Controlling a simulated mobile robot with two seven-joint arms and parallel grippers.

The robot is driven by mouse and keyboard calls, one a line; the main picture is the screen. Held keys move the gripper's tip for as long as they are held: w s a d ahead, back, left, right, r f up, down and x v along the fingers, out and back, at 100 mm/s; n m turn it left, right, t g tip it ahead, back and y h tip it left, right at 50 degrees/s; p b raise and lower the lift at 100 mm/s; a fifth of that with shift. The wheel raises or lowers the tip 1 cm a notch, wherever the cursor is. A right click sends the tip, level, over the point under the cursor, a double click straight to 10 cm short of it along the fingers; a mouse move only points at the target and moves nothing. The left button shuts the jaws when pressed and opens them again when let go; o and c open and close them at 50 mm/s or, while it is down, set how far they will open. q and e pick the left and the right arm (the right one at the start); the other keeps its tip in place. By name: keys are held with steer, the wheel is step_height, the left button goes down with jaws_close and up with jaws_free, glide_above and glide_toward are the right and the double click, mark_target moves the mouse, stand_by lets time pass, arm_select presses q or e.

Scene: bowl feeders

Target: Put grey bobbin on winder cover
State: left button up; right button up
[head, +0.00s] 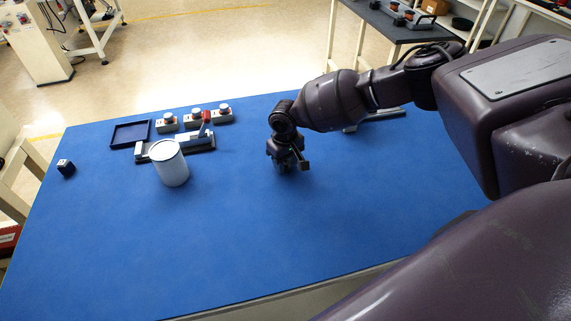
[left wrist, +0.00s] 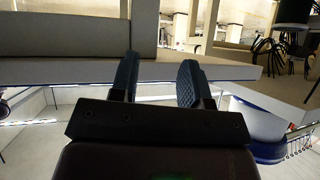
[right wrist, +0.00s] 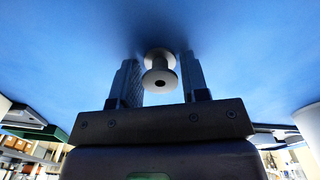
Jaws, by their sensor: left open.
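My right gripper (head: 287,167) points down low over the middle of the blue table. In the right wrist view a grey bobbin (right wrist: 160,72), a flanged spool, lies between the fingertips of the open right gripper (right wrist: 160,80), with no clear grip on it. The bobbin is hidden by the gripper in the head view. A pale cylinder with a round flat top (head: 170,170) stands upright to the left; it may be the winder cover, but I cannot be sure. My left gripper (left wrist: 157,80) is open and empty, away from the blue table, and not in the head view.
Several button boxes (head: 194,121) and a dark tray (head: 130,134) stand at the back. The table's front is clear.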

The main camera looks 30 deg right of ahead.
steer(key=c, duration=0.6)
step_height(320, 180, up, 9)
steer(key=shift+f+p, duration=0.2)
steer(key=shift+p, duration=0.6)
arm_select(q)
steer(key=r+p, duration=0.1)
steer(key=r, duration=0.2)
steer(key=shift+w+r, duration=0.15)
steer(key=shift+w, duration=0.05)
arm_select(e)
step_height(320, 180, up, 11)
steer(key=shift+r, duration=0.2)
steer(key=shift+s, duration=0.1)
